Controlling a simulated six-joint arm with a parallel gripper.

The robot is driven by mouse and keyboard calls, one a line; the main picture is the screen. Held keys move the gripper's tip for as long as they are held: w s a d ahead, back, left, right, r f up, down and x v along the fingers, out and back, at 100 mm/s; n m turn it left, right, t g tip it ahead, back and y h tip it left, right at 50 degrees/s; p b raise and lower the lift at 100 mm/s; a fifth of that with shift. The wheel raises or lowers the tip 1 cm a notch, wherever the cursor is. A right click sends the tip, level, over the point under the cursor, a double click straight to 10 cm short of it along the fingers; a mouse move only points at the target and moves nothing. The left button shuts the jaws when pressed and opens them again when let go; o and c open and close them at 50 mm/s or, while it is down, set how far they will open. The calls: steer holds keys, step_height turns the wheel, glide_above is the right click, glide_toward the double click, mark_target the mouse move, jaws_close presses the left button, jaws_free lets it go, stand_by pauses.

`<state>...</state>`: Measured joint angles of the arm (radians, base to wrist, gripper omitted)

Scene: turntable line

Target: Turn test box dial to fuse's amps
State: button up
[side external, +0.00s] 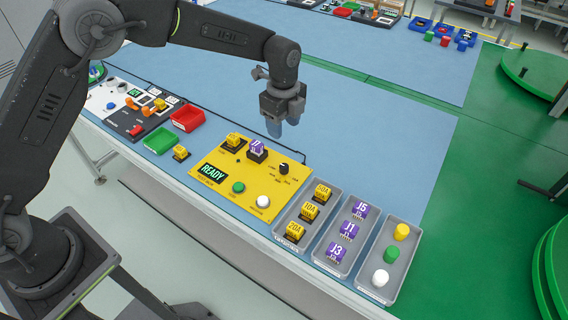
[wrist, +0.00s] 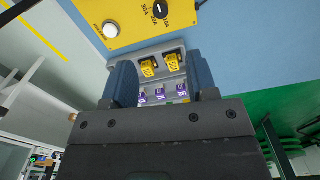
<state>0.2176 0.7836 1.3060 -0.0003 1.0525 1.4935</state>
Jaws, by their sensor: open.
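The yellow test box (side external: 222,198) lies on the blue bench mat. Its black dial (side external: 284,169) is at the right, and the dial also shows at the top of the wrist view (wrist: 160,10); its exact setting is unclear. A yellow fuse (side external: 233,140) sits in a black socket at the back of the box; its rating is too small to read. A purple J-marked block (side external: 257,147) sits in another socket beside it. The display (side external: 212,172) reads READY. My gripper (side external: 276,128) is open and empty above the mat behind the box, apart from the dial.
The box has a green button (side external: 238,187) and a white button (side external: 263,202). Grey trays at right hold yellow fuses (side external: 310,211), purple blocks (side external: 349,230) and coloured cylinders (side external: 391,254). Green (side external: 161,141) and red (side external: 187,118) trays lie left.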

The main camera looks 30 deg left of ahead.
mark_target(284, 165)
step_height(284, 165, down, 14)
steer(key=shift+f, duration=0.15)
stand_by(0.4)
steer(key=shift+c, duration=0.4)
steer(key=c, duration=0.8)
steer(key=shift+c, duration=0.3)
